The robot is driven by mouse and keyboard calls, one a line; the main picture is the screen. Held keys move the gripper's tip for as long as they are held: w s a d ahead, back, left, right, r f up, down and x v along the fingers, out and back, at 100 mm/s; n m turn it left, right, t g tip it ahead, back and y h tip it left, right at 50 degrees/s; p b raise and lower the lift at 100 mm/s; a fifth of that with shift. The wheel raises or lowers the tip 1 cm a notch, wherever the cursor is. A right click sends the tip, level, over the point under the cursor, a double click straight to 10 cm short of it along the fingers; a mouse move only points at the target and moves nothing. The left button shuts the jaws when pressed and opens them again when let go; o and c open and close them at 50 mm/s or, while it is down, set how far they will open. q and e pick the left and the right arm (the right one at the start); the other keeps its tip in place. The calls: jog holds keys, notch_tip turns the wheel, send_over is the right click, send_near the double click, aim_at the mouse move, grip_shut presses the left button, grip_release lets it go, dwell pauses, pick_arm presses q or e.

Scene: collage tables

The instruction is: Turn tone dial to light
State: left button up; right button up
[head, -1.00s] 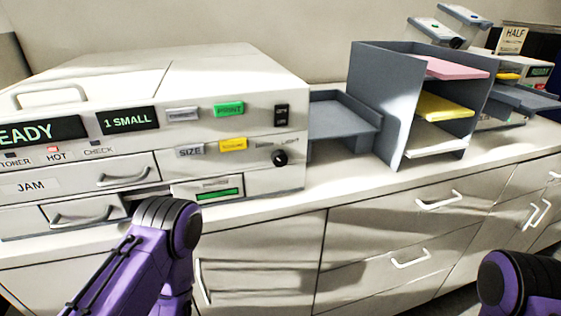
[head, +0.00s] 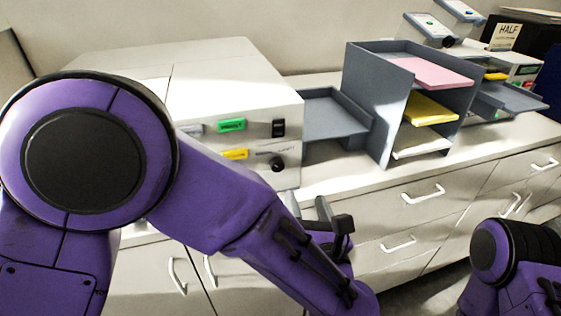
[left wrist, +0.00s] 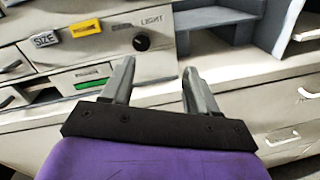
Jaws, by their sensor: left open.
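The tone dial (head: 277,164) is a small round black knob on the lower right of the cream copier's front, below a black switch. In the left wrist view the dial (left wrist: 142,43) shows above and between my two fingers, with the word LIGHT printed above it. My left gripper (head: 333,213) is in front of the copier, lower than the dial and to its right, apart from it. In the left wrist view the left gripper (left wrist: 158,84) is open and empty. My right arm shows at the lower right, but its gripper is out of view.
The copier (head: 225,75) has a green button (head: 231,125) and a yellow button (head: 235,154) left of the dial. A grey output tray (head: 335,118) juts out on its right. A grey paper sorter (head: 375,95) stands beyond. My left arm covers the copier's left part.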

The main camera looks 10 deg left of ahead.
aim_at(279, 167)
pick_arm(q)
jog(key=w+a+n+p, duration=0.1)
jog(key=w+a, duration=0.1)
jog(key=w, duration=0.1)
jog(key=w+a+n+y+p, duration=0.1)
jog(key=w+a+n+p, duration=0.2)
jog(key=w+a+n, duration=0.1)
jog(key=w+a, duration=0.1)
jog(key=shift+w+g+y, duration=0.3)
jog(key=shift+g+y, duration=0.1)
jog(key=shift+w+a+f, duration=0.1)
jog(key=shift+w+a, duration=0.1)
jog(key=shift+w, duration=0.05)
jog(key=shift+s, duration=0.1)
jog(key=c, duration=1)
